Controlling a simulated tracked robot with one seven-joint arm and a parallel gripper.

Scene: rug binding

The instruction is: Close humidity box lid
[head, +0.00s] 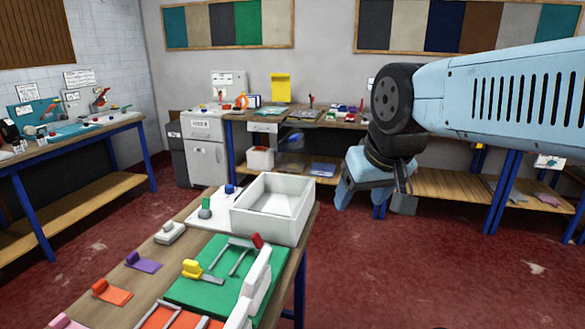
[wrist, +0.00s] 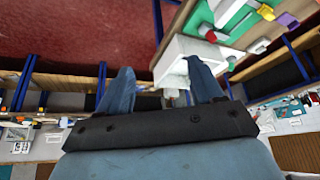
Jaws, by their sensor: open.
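An open white box (head: 272,212), which may be the humidity box, stands at the far end of the near workbench. Its inside looks empty. I cannot make out a lid for certain. White upright pieces (head: 257,283) stand at the bench's right edge, in front of the box; I cannot tell what they are. The white box also shows in the wrist view (wrist: 178,52), upside down and partly behind a finger. My gripper (head: 376,203) is open and empty, pointing down in the air to the right of the box, apart from it. Its two blue fingers show in the wrist view (wrist: 160,78).
The near workbench (head: 178,208) holds a green mat (head: 212,288), a yellow-handled tool (head: 195,270), colored pieces and a small green-topped bottle (head: 205,207). Benches line the back and left walls. A grey cabinet (head: 205,158) stands at the back. Red floor (head: 400,275) right of the bench is clear.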

